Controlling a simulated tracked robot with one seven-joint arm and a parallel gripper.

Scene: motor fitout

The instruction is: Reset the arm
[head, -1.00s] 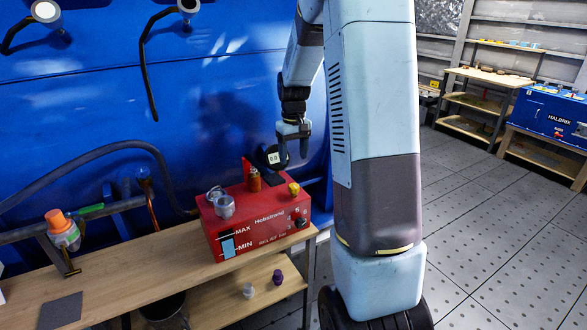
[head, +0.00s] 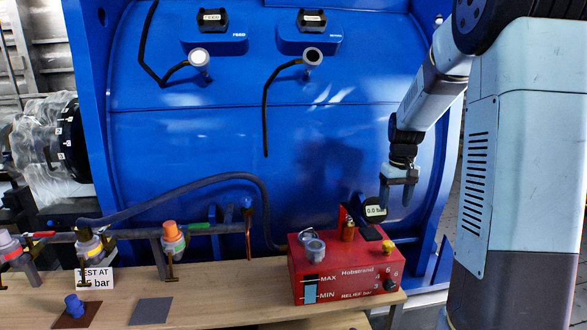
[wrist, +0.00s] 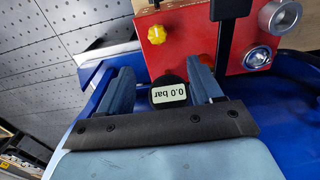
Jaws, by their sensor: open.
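My gripper (head: 398,188) hangs in front of the blue machine casing, above the right end of the red Hobstrand box (head: 330,284). Its two fingers also show in the wrist view (wrist: 163,82), spread apart with nothing held between them. A round black gauge reading 0.0 bar (head: 375,210) stands behind the red box, below and left of the fingers. In the wrist view the gauge (wrist: 168,93) appears between the fingers; I cannot tell its distance from them. The box's yellow knob (wrist: 157,34) is beyond the fingertips.
The wooden bench (head: 220,290) carries the red box, a grey mat (head: 151,311) and a blue-capped piece on a brown mat (head: 76,312). A pipe with orange-capped valve (head: 172,237) runs along the left. Hoses hang on the blue casing (head: 200,130).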

